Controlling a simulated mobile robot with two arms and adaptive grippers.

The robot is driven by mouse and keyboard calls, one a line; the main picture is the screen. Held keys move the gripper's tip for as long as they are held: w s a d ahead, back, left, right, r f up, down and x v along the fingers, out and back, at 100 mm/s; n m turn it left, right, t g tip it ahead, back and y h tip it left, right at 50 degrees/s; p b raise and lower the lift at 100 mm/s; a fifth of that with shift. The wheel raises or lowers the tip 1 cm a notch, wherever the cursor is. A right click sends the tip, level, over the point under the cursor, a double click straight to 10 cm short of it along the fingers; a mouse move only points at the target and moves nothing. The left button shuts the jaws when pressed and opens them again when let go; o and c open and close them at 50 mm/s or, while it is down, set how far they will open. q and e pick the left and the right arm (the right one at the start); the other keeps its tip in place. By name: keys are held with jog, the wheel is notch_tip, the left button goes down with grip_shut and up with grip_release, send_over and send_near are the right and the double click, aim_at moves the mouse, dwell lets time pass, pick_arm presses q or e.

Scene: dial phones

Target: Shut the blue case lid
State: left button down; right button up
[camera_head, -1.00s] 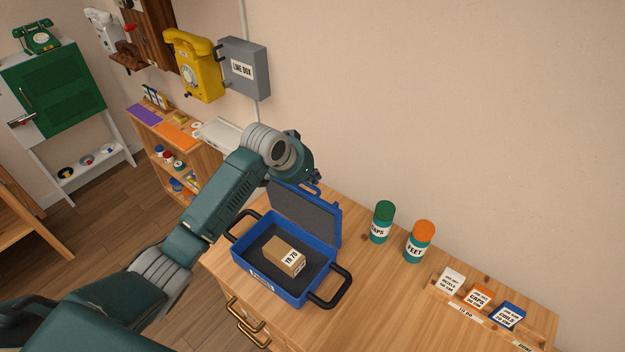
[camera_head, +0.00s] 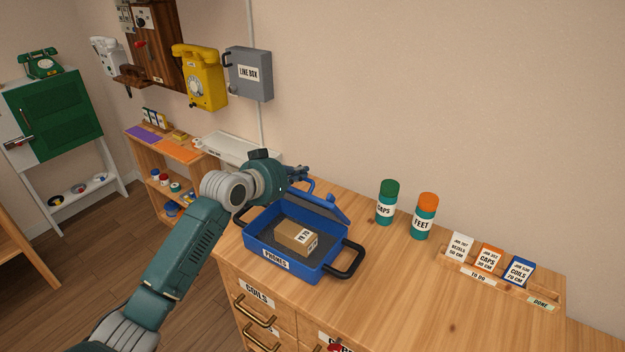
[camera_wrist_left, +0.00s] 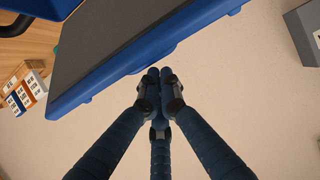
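The blue case (camera_head: 290,267) sits on the wooden cabinet top with a small brown box (camera_head: 294,238) inside. Its lid (camera_head: 330,212) is hinged at the back and stands part-open, its grey inner face showing as a narrow strip. The lid also shows large in the left wrist view (camera_wrist_left: 125,62), blue rim around grey lining. My left gripper (camera_head: 301,173) is at the lid's upper edge, toward the wall. Its fingers (camera_wrist_left: 160,76) are drawn together with nothing between them, tips right at the blue rim; I cannot tell whether they touch it. My right gripper is out of view.
A green-capped canister (camera_head: 387,203) and an orange-capped canister (camera_head: 424,216) stand right of the case. A wooden rack (camera_head: 545,287) with cards is further right. A grey line box (camera_head: 249,75) and yellow phone (camera_head: 200,78) hang on the wall. The front right cabinet top is clear.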

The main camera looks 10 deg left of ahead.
aim_at(294, 195)
pick_arm(q)
jog(key=f, duration=0.1)
jog(key=s+f+b, duration=0.1)
jog(key=f+t, duration=0.1)
jog(key=shift+s+a+b, duration=0.2)
jog(key=shift+a+b, duration=0.05)
jog(key=shift+b, duration=0.05)
jog(key=s+f+t+b, duration=0.1)
jog(key=b, duration=0.1)
jog(key=s+a+t+h+b, duration=0.1)
jog(key=s+b, duration=0.1)
jog(key=s+f+t+b, duration=0.1)
jog(key=b, duration=0.1)
jog(key=shift+s+a+f, duration=0.2)
jog(key=shift+a+f, duration=0.05)
jog(key=shift+f, duration=0.05)
jog(key=s+a+f+b, duration=0.1)
jog(key=s+f+b, duration=0.2)
jog(key=f, duration=0.3)
jog(key=shift+s+a+f, duration=0.3)
jog(key=shift+s, duration=0.55)
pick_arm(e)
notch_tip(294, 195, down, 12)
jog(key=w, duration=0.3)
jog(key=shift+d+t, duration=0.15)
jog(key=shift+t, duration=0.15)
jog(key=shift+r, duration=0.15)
